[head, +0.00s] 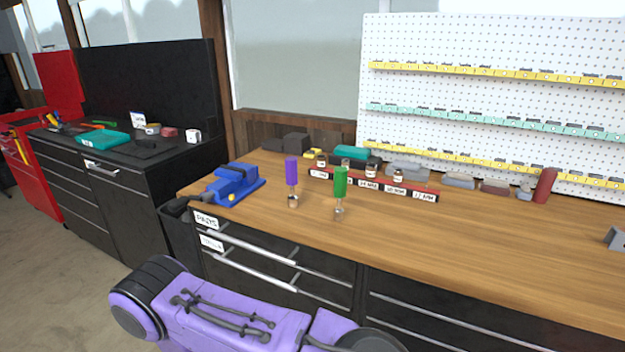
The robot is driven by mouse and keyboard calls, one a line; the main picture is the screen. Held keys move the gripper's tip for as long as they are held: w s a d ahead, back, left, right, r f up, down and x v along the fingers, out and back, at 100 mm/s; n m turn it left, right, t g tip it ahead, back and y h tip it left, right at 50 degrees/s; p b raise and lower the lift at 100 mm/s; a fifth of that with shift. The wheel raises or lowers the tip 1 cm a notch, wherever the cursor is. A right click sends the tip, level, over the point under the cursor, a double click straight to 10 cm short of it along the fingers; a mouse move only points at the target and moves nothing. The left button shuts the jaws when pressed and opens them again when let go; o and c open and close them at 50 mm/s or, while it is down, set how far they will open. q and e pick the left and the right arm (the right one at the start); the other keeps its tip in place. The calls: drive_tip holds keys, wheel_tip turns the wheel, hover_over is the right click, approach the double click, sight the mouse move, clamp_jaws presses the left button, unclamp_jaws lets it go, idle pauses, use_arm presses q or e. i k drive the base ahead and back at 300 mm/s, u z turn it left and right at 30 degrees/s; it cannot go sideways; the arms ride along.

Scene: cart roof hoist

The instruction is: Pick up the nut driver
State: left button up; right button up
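Two upright tools with coloured handles and short pale shafts stand on the wooden workbench (480,235), near its front left. One is a tool with a purple handle (291,172), and to its right is a tool with a green handle (340,182). They look like drivers, but I cannot tell which is the nut driver. Their lower ends are small and hard to make out. Neither of my grippers is in view.
A blue vise (232,183) sits at the bench's left corner. Behind the tools runs a red labelled rack (415,190) with small jars. A red cylinder (544,185) stands farther right. A white pegboard (480,50) rises behind. The bench's front middle and right are mostly clear.

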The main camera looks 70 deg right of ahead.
sight(291, 161)
drive_tip(key=z, duration=1.6)
